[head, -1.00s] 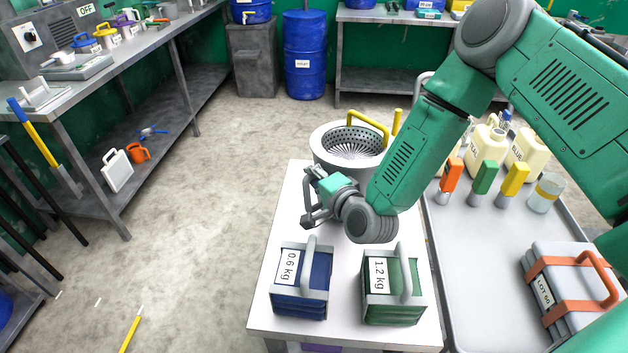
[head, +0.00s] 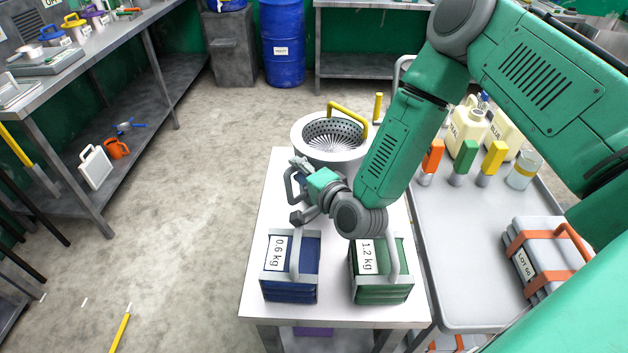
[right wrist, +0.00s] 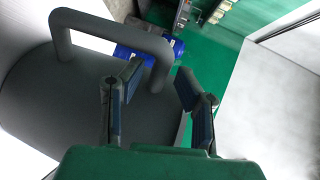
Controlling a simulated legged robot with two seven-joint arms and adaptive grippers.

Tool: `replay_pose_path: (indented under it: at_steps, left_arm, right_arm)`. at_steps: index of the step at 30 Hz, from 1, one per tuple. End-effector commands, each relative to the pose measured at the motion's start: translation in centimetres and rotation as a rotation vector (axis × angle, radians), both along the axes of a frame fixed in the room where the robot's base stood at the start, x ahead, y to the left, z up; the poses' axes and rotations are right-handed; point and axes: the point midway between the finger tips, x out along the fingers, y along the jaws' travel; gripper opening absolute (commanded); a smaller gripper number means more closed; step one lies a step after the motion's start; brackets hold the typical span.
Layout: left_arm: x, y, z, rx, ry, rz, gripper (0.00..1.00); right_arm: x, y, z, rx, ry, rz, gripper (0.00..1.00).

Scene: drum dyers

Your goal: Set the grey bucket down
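A pale grey round tub (head: 305,150) with a perforated basket inside and a yellow handle stands upright on the white bench top. It is the closest match to the grey bucket, but I cannot tell for sure. My right gripper (head: 296,198) is in front of the tub, low over the bench. In the right wrist view a grey body (right wrist: 60,110) with a looped grey handle (right wrist: 110,22) fills the left side. My right fingers (right wrist: 160,78) are apart there, with one side of the handle near the left finger. Whether they touch is unclear. My left gripper is out of view.
A blue 0.6 kg block (head: 290,290) and a green 1.2 kg block (head: 380,292) stand at the bench's near end. A grey tray (head: 450,270) with bottles, coloured-handled tools and strapped slabs (head: 540,250) lies to the right. The floor to the left is mostly clear.

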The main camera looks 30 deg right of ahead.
Motion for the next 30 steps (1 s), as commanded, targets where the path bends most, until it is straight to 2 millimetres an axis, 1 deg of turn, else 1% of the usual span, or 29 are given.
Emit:
replay_pose_path:
  at_steps: [1,6,9,13,18,30]
  left_arm:
    - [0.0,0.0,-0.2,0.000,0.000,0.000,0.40]
    - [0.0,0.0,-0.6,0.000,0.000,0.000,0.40]
    - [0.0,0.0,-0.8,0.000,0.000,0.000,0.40]
    - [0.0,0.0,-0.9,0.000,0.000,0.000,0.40]
    - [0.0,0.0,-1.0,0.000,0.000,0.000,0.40]
    - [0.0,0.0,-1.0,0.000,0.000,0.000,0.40]
  right_arm:
    - [-1.1,-0.1,0.1,0.003,0.003,0.000,0.29]
    - [-4.8,-0.6,0.8,0.005,0.003,-0.001,0.29]
    - [-6.7,-0.8,1.2,0.003,0.004,-0.001,0.29]
    - [-8.5,-0.9,1.6,0.004,0.002,-0.001,0.29]
    - [-9.6,-1.0,1.9,0.003,0.001,-0.002,0.29]
    - [-9.7,-1.0,2.0,0.002,0.001,-0.001,0.29]
